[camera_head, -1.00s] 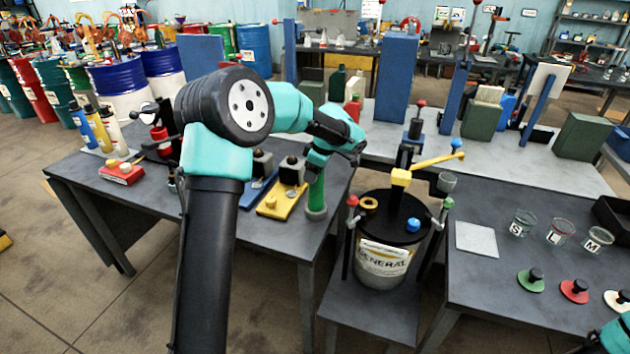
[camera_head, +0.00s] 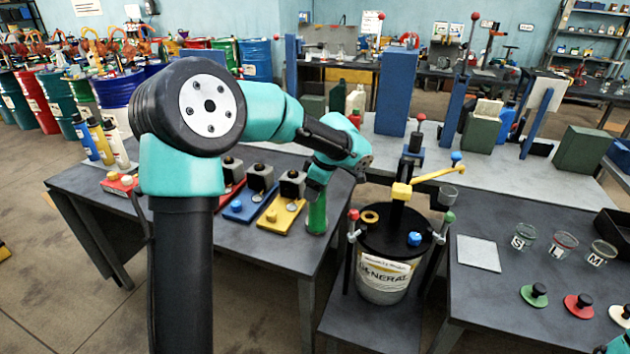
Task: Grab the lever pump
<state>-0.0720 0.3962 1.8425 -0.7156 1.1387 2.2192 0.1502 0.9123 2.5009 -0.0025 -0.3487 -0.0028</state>
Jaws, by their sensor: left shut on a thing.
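My left gripper (camera_head: 317,190) comes down from the wrist over the front right corner of the left table. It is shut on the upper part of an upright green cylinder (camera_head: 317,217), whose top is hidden. A yellow lever (camera_head: 432,178) runs from a yellow block above the black lid (camera_head: 393,232) of a grey-white bucket labelled "GENERAL" (camera_head: 383,280), right of my left gripper and apart from it. I cannot tell which of these is the lever pump. A teal part of my right arm shows at the bottom right corner; its gripper is out of view.
Blue (camera_head: 245,205) and yellow (camera_head: 281,217) bases with dark knobbed blocks stand close left of my gripper. Marked glass cups (camera_head: 562,243) and knobbed discs (camera_head: 578,305) are on the right table. Tall blue posts (camera_head: 398,85) stand behind.

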